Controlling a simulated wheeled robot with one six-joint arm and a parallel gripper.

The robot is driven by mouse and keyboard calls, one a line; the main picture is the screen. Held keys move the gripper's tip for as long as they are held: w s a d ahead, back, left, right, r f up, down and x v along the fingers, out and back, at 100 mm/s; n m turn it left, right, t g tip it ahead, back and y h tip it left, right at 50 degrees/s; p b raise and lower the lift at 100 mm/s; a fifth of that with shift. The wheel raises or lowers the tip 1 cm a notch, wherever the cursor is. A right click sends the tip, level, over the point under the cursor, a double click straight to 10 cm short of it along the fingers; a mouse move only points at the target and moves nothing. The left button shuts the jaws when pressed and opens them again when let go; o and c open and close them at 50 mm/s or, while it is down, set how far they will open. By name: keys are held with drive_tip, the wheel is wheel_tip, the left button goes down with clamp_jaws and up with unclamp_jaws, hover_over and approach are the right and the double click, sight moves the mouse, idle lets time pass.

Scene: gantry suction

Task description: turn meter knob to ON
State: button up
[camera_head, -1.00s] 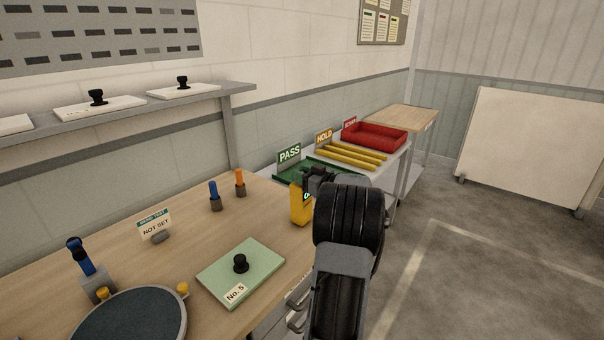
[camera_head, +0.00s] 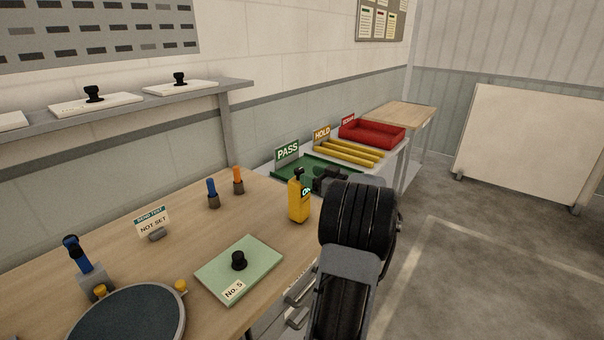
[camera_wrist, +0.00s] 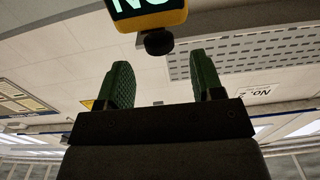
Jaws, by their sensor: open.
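The yellow meter (camera_head: 298,204) stands upright on the wooden bench near its right edge, with a black knob (camera_head: 298,173) on top. Its small lit display seems to read ON. The wrist view is upside down; it shows part of the meter (camera_wrist: 160,20) with lit letters, and the round black knob (camera_wrist: 158,42). My gripper (camera_head: 325,178) is just right of the meter, apart from it. In the wrist view its two green ribbed fingers (camera_wrist: 165,75) are spread wide and empty, with the knob beyond their tips.
A green plate marked No. 5 (camera_head: 240,272) lies on the bench. Blue (camera_head: 212,192) and orange (camera_head: 238,180) tools stand behind it, near a NOT SET sign (camera_head: 153,222). The green PASS tray (camera_head: 290,168) and red tray (camera_head: 372,132) are beyond.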

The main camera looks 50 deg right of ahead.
drive_tip(key=s, duration=0.8)
drive_tip(key=shift+s+d, duration=0.2)
drive_tip(key=shift+d, duration=0.2)
